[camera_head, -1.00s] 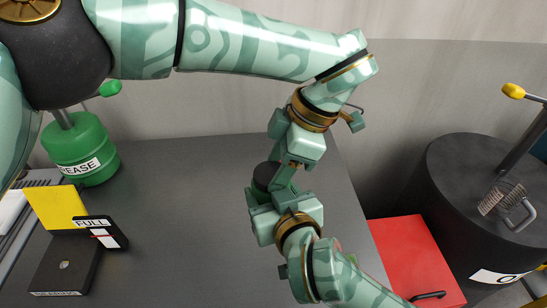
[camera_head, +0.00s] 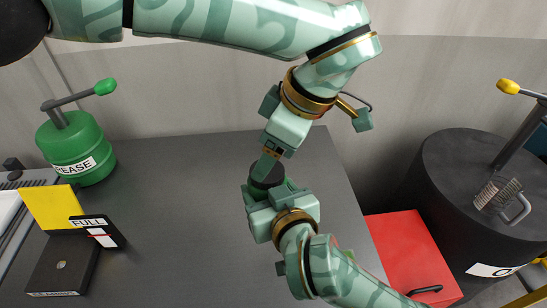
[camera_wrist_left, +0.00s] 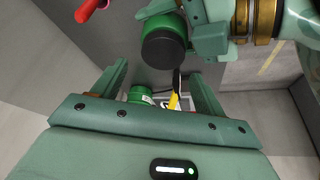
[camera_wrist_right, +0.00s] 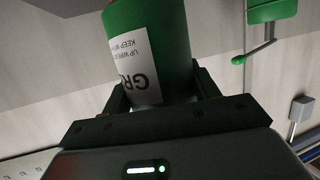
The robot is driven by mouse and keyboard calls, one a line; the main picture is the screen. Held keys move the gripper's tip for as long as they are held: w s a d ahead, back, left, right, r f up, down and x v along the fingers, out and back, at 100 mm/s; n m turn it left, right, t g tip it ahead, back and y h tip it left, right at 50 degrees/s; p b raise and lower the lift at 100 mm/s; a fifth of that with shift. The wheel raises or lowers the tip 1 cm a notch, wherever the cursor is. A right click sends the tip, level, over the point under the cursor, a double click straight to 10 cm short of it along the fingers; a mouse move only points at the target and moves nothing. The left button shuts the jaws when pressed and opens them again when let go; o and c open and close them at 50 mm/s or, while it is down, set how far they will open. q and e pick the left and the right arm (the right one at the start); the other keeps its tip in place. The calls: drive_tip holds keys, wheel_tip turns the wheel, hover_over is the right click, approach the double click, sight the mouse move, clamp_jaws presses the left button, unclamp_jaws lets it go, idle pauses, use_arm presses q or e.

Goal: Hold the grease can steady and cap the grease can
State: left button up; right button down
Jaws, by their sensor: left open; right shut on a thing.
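The grease can (camera_wrist_right: 175,30) is a green cylinder with a white label reading "GR". My right gripper (camera_wrist_right: 160,92) is shut on its body and holds it above the grey table. In the head view a round black cap (camera_head: 266,175) sits on the can's upper end, just above my right gripper (camera_head: 268,192). The left wrist view also shows the green can (camera_wrist_left: 162,24) with the black cap (camera_wrist_left: 163,49) on its end. My left gripper (camera_head: 266,163) is open, right by the cap.
A green grease dispenser (camera_head: 78,150) with a lever stands at the back left. A black stand with a yellow plate (camera_head: 54,207) and a "FULL" marker (camera_head: 97,230) is in front. A red box (camera_head: 402,250) and dark drum (camera_head: 450,180) lie right. The middle table is clear.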

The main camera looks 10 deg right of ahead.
use_arm(q)
drive_tip(key=shift+r, duration=0.6)
drive_tip(key=shift+f, duration=0.15)
drive_tip(key=shift+s+f+g, duration=0.15)
drive_tip(key=shift+f+g, duration=0.25)
drive_tip(key=shift+s+d+f+n+g+h, duration=0.1)
drive_tip(key=shift+n+g+h, duration=0.1)
drive_tip(key=shift+h, duration=0.2)
drive_tip(key=shift+s+d+n+g+h, duration=0.1)
drive_tip(key=shift+g+h, duration=0.1)
drive_tip(key=shift+h, duration=0.2)
drive_tip(key=shift+r+n+g+h, duration=0.2)
drive_tip(key=shift+n+h, duration=0.05)
drive_tip(key=shift+n, duration=0.35)
drive_tip(key=shift+r+n+g+h, duration=0.15)
drive_tip(key=shift+n+g+h, duration=0.1)
drive_tip(key=shift+n, duration=0.35)
drive_tip(key=r+n, duration=0.1)
drive_tip(key=n, duration=0.3)
drive_tip(key=a+r+n+h, duration=0.1)
drive_tip(key=n, duration=0.3)
drive_tip(key=w+r+n, duration=0.1)
drive_tip(key=n, duration=0.2)
drive_tip(key=shift+w+a+r+n+h, duration=0.1)
drive_tip(key=shift+a+r+n+h, duration=0.05)
drive_tip(key=shift+r+n+h, duration=0.2)
drive_tip(key=shift+n, duration=0.95)
drive_tip(key=n, duration=0.2)
drive_tip(key=shift+a+n, duration=0.1)
drive_tip(key=shift+n, duration=0.2)
